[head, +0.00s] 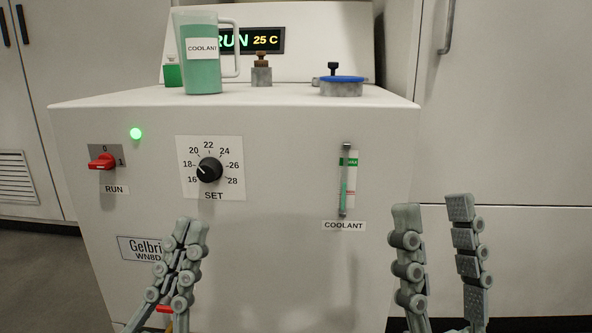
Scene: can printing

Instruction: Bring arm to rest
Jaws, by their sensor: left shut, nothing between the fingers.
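My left gripper (182,234) is in the lower left of the head view, in front of the machine's nameplate. Its fingers are together and hold nothing. My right gripper (433,210) is at the lower right, in front of the machine's right edge. Its two fingers point up and stand apart with nothing between them. The white machine (280,150) stands before both grippers.
A coolant jug (202,75) with green liquid stands on the machine's top, near a blue-rimmed cap (342,80). The front carries a red RUN switch (102,161), a SET dial (209,169) and a coolant gauge (348,185). A green lamp (136,133) is lit. Cabinets flank the machine.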

